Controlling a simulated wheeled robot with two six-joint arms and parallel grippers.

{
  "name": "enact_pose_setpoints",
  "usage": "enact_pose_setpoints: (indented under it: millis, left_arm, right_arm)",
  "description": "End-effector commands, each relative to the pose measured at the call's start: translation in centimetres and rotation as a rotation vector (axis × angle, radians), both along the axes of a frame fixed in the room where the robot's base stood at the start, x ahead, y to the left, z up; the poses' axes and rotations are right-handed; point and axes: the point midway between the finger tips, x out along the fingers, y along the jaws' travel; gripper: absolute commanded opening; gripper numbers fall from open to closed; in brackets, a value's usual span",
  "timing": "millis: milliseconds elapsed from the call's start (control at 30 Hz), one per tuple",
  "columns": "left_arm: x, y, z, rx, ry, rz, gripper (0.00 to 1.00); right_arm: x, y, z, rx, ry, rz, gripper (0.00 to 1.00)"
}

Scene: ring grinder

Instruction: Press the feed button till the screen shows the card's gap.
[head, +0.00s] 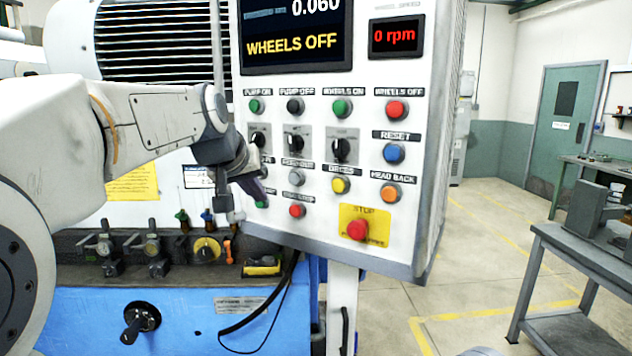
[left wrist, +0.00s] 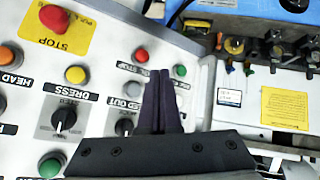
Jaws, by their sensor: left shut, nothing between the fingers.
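The control panel (head: 330,235) fills the middle of the head view. Its screen (head: 295,35) shows 0.060, cut by the top edge, and WHEELS OFF. My left gripper (head: 255,198) is shut and empty at the panel's lower left. In the left wrist view its fingers (left wrist: 162,78) reach over the panel beside the grey FEED OUT button (left wrist: 132,88), with their tips near a green button (left wrist: 180,70). The button left of FEED OUT is mostly hidden by my gripper; I cannot tell whether they touch. A white card (head: 197,177) hangs behind the gripper, its text too small to read.
A red STOP button on a yellow plate (head: 357,229) is at the panel's lower right. A yellow notice (head: 132,183) is beside the card. Valves and knobs (head: 152,246) line the machine below. A workbench (head: 570,250) stands at right, with open floor between.

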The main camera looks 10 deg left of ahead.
Motion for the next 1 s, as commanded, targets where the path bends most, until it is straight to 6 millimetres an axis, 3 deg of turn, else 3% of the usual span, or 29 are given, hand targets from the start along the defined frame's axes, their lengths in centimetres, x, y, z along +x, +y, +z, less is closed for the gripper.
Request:
enact_pose_setpoints:
  millis: [533, 1000]
  left_arm:
    - [0.9, 0.2, 0.4, 0.000, -0.006, 0.010, 0.00]
    - [6.7, -1.6, 0.6, 0.000, -0.005, 0.009, 0.00]
  right_arm:
    - [0.0, 0.0, 0.5, 0.000, 0.000, 0.000, 0.44]
    - [0.0, 0.0, 3.7, 0.000, 0.000, -0.002, 0.44]
